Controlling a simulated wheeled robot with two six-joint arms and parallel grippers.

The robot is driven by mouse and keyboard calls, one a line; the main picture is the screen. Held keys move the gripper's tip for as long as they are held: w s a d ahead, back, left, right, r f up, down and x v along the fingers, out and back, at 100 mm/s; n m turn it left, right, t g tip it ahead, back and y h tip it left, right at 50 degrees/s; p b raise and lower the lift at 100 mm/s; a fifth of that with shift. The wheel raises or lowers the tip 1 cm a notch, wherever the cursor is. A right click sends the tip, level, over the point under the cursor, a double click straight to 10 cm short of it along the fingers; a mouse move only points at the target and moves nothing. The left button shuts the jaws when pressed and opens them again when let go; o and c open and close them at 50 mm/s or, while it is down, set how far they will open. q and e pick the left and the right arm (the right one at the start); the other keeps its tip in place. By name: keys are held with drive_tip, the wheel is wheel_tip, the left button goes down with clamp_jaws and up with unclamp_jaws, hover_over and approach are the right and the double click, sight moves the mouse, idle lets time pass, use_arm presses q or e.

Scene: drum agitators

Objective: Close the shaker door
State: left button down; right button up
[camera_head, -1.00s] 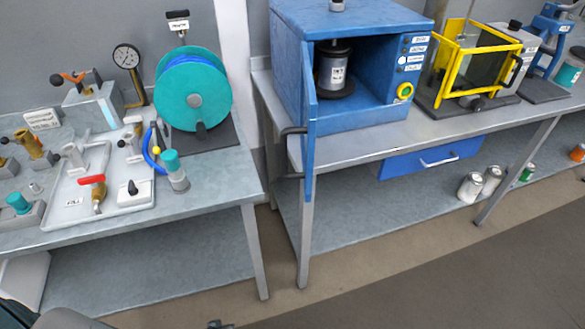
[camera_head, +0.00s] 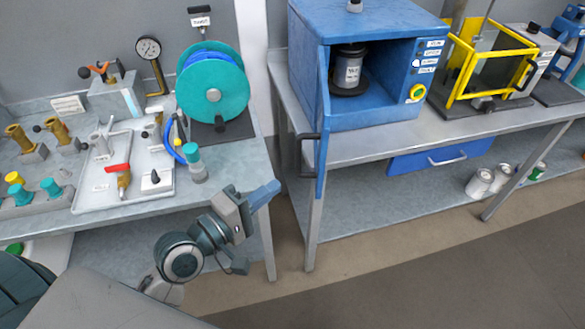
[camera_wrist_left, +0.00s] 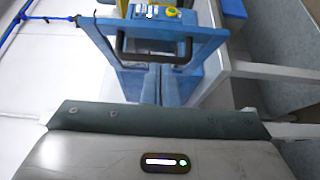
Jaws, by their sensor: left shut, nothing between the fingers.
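The shaker (camera_head: 375,60) is a blue cabinet on the middle bench, with a dark can (camera_head: 348,70) inside. Its blue door (camera_head: 323,120) stands wide open at the left front edge, seen nearly edge-on, with a black handle (camera_head: 300,152) on its left face. My left gripper (camera_head: 266,194) is shut and empty, in front of the bench, left of and lower than the handle. In the left wrist view the shut fingers (camera_wrist_left: 158,84) point toward the door, and the black handle (camera_wrist_left: 152,52) appears just beyond them. My right gripper is not in view.
The left bench (camera_head: 245,165) holds a teal reel (camera_head: 213,88), a white tray (camera_head: 160,200) and valves. A yellow-framed machine (camera_head: 462,80) stands right of the shaker. The bench leg (camera_head: 312,225) is below the door. The floor in front is clear.

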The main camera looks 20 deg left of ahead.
use_arm(q)
drive_tip(key=p+x, duration=0.2)
drive_tip(key=x, duration=0.7)
drive_tip(key=shift+w+p, duration=0.3)
drive_tip(key=shift+w, duration=0.1)
drive_tip(key=shift+d, duration=0.25)
